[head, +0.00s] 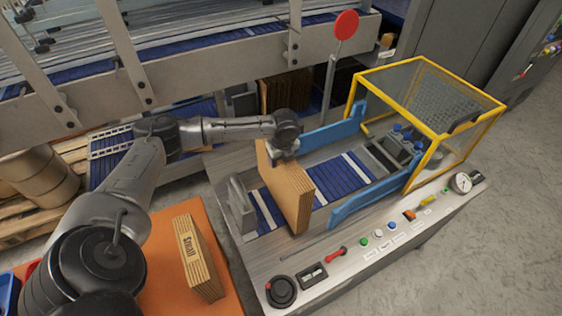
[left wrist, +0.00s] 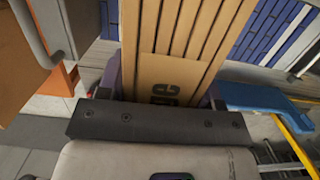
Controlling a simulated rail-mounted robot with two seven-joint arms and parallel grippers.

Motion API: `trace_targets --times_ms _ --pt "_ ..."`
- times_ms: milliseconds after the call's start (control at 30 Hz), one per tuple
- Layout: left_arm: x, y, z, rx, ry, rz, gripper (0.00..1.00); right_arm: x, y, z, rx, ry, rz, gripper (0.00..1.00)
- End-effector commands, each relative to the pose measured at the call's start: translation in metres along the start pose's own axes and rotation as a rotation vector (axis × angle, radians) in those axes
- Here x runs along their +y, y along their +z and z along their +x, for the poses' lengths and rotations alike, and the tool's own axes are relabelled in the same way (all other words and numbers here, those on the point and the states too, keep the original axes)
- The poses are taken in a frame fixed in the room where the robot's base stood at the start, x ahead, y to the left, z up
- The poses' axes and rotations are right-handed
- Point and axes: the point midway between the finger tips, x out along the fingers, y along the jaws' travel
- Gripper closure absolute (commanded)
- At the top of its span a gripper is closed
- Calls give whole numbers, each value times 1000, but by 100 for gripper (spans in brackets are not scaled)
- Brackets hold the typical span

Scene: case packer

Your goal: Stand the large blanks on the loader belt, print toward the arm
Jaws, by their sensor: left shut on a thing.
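My left gripper (head: 285,152) is shut on the top of a brown stack of large cardboard blanks (head: 290,195). The stack is upright and slightly tilted in the picture, at the blue loader belt (head: 335,180). I cannot tell whether its bottom edge touches the belt. In the left wrist view, the gripper (left wrist: 165,97) clasps the stack (left wrist: 180,40), whose layered edges run away from the camera. Dark print shows on the part near the jaws, partly hidden. Another stack, marked "Small" (head: 197,258), stands on the orange table (head: 160,285). My right gripper is out of view.
A grey metal end plate (head: 241,208) stands left of the held stack. Blue side guides (head: 370,198) flank the belt. A yellow-framed guard (head: 430,95) covers its far end. Buttons and a gauge (head: 461,183) line the front panel. A red disc on a post (head: 346,25) rises behind.

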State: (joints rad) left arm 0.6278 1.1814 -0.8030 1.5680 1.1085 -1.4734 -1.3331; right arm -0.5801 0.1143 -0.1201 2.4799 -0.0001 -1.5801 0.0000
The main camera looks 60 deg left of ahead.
Motion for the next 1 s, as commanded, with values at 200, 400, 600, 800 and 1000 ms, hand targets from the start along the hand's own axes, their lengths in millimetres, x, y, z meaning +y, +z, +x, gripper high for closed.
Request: trace_targets --times_ms 200,400,600,800,1000 --pt "0 -2 15 -1 -3 -2 100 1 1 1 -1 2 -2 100" --pt "-1 -2 14 -1 -4 -1 100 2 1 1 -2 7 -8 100" --pt "0 -3 18 0 -1 0 35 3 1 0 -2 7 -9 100" --pt "0 -3 18 0 -1 0 16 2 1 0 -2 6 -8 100" --pt "0 -3 18 0 -1 0 15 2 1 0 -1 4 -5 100"
